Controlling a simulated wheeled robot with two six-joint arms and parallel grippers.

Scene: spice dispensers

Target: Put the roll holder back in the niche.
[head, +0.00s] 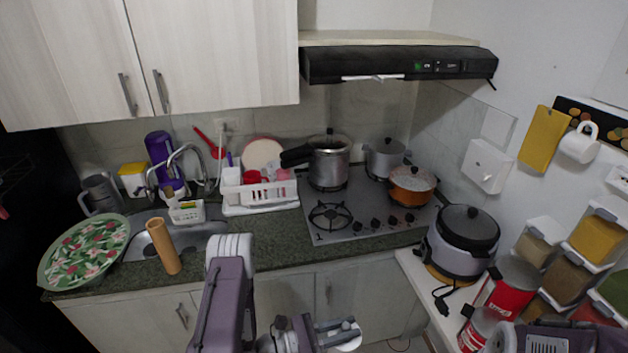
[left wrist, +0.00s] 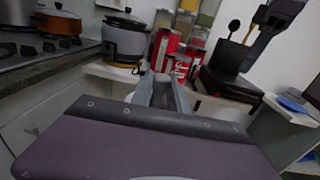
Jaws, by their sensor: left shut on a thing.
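My left gripper (head: 338,330) is at the bottom centre of the head view, in front of the lower cabinets. Its fingers are shut on a white, rounded thing (head: 350,344), probably the roll holder, mostly hidden by the fingers and cut by the frame edge. In the left wrist view the grey fingers (left wrist: 163,92) point forward, and a pale patch shows just right of them; its shape is unclear. I cannot make out the niche in either view. Part of my right arm shows at the lower right of the head view; its gripper does not show.
A rice cooker (head: 465,240) and red cans (head: 510,285) stand on the white side counter, below spice dispensers (head: 567,275). Pots (head: 330,160) stand on the hob (head: 352,212). The floor space before the cabinets looks open.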

